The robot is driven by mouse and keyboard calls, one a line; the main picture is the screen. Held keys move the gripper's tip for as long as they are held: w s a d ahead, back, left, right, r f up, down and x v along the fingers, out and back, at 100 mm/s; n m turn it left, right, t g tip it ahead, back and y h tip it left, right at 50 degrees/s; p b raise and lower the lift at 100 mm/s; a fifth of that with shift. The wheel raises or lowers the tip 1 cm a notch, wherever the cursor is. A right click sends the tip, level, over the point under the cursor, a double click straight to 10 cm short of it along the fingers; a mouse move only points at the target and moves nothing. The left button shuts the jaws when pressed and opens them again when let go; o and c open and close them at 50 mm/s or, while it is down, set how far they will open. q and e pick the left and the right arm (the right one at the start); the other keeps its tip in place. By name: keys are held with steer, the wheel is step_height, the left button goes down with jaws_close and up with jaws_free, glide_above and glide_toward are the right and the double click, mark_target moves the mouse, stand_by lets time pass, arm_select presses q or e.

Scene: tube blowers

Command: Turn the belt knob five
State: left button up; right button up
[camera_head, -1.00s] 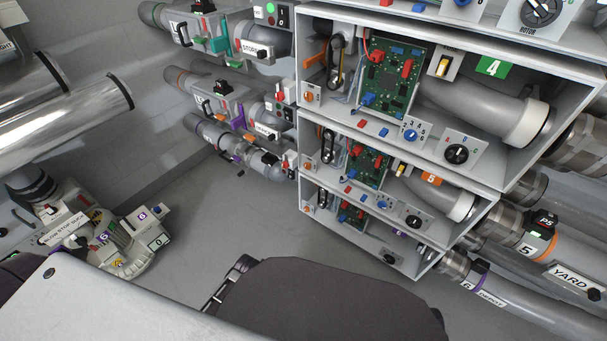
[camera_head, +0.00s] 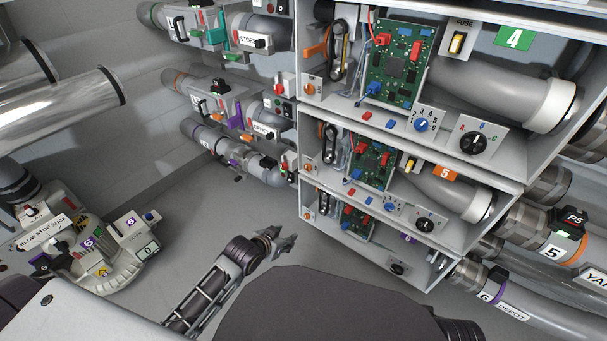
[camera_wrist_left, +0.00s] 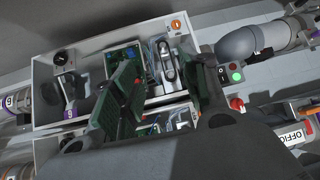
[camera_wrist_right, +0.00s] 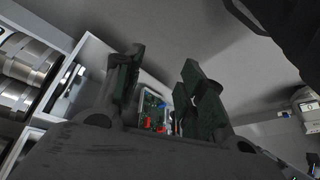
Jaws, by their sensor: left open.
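The belt knob five is a small orange knob (camera_head: 307,167) on a pale plate at the left front of the middle bay, which bears the orange 5 label (camera_head: 446,174). The black belt loop (camera_head: 330,143) stands just above and right of it. My left gripper (camera_head: 283,243) is open and empty, below and left of the bays and apart from the knob.
Similar orange knobs sit in the top bay (camera_head: 309,89) and bottom bay (camera_head: 308,215). Pipe units with a red knob (camera_head: 278,88) stand close left of the bays. A round blower unit (camera_head: 110,255) is at lower left. Grey floor between is clear.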

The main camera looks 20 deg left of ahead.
arm_select(q)
steer(key=w+a+r+t+h, duration=0.2)
steer(key=w+r+t, duration=0.1)
steer(key=w, duration=0.3)
steer(key=w+a+r+m+t+h, duration=0.1)
steer(key=w+a+r+t+h, duration=0.1)
steer(key=w+t, duration=0.3)
steer(key=shift+w+a+r+b, duration=0.35)
steer(key=shift+w+a+r, duration=0.45)
steer(key=shift+w, duration=0.25)
arm_select(e)
steer(key=a+f+t+y, duration=0.1)
steer(key=a+f+y, duration=0.1)
steer(key=a, duration=0.3)
steer(key=shift+s+f, duration=0.45)
steer(key=shift+f, duration=0.45)
arm_select(q)
steer(key=shift+w+d, duration=0.1)
steer(key=shift+w, duration=0.05)
arm_select(e)
steer(key=shift+a+f+t, duration=0.1)
steer(key=shift+f+t, duration=0.05)
steer(key=shift+t, duration=0.15)
